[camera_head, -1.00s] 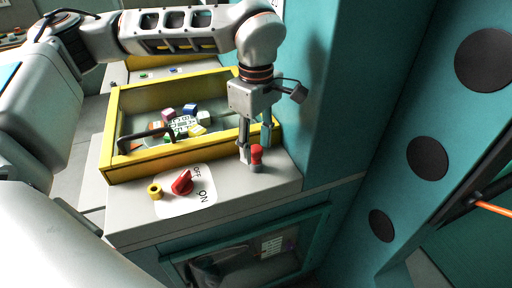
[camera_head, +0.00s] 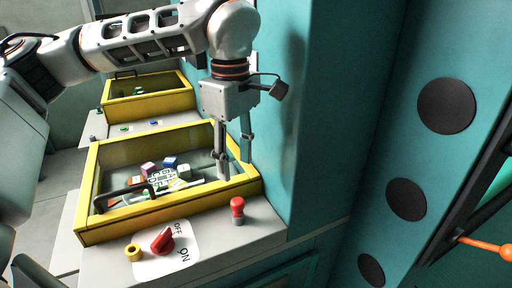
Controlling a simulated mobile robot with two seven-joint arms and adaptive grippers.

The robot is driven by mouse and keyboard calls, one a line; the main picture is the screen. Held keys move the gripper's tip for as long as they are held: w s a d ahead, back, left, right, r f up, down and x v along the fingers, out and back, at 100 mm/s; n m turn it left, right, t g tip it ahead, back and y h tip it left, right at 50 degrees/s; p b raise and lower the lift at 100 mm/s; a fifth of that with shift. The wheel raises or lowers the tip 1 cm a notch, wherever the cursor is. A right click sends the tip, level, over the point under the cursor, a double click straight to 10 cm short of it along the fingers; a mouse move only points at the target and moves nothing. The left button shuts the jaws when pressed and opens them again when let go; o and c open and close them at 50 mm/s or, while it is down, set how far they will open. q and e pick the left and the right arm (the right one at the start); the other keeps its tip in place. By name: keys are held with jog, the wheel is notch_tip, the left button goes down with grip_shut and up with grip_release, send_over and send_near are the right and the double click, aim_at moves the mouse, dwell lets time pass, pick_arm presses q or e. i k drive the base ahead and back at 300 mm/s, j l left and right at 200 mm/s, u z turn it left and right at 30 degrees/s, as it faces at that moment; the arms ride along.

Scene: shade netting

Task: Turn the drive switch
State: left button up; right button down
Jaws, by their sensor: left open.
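The drive switch, a red rotary knob (camera_head: 162,240), sits on a white plate (camera_head: 178,258) marked OFF and ON on the grey counter top. Its pointer lies slanted, and I cannot tell firmly which mark it points to. My left gripper (camera_head: 235,170) hangs fingers down over the right end of the yellow-framed box, behind and to the right of the knob. Its fingers are apart with nothing between them. A red-capped lever (camera_head: 238,209) stands upright on the counter, in front of the gripper and apart from it. My right gripper is not in view.
The yellow-framed box (camera_head: 160,219) with a black handle holds several coloured cubes (camera_head: 170,162). A yellow ring (camera_head: 133,252) stands left of the knob. A teal wall (camera_head: 290,120) rises close to the right of the gripper. A second yellow-framed box (camera_head: 145,103) is further back.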

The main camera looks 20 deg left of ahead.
aim_at(164, 244)
jog(key=k, duration=1)
